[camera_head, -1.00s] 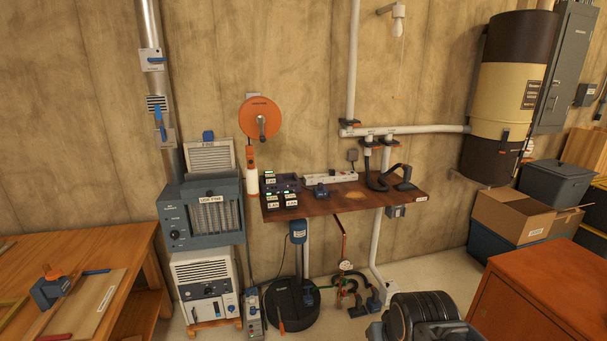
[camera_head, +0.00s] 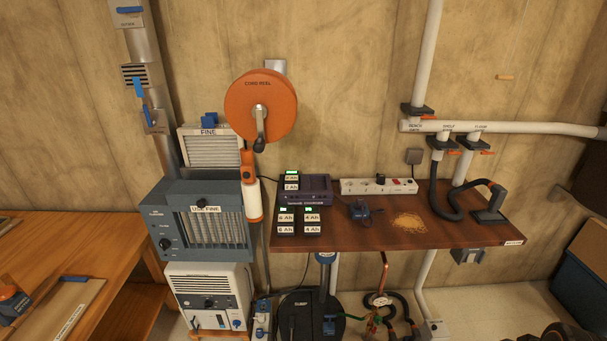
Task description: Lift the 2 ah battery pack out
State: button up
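The 2 Ah battery pack (camera_head: 291,187) is a small dark block with white labels and a green patch on top. It sits upright at the left end of the dark purple charger (camera_head: 318,190), at the back of the wooden wall shelf (camera_head: 365,236). From here I cannot tell how deep it sits in the charger. In front of the charger stand a 6 Ah pack (camera_head: 286,223) and a 4 Ah pack (camera_head: 312,223), side by side near the shelf's front edge.
A white power strip (camera_head: 362,186) and a small blue tool (camera_head: 360,211) lie right of the charger. Sawdust (camera_head: 408,220) and a black hose (camera_head: 440,200) are farther right.

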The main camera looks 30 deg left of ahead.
aim_at(291, 177)
jog(key=u, duration=0.35)
jog(key=i, duration=0.85)
jog(key=u, duration=1.25)
jog(key=i, duration=0.6)
jog(key=u, duration=0.55)
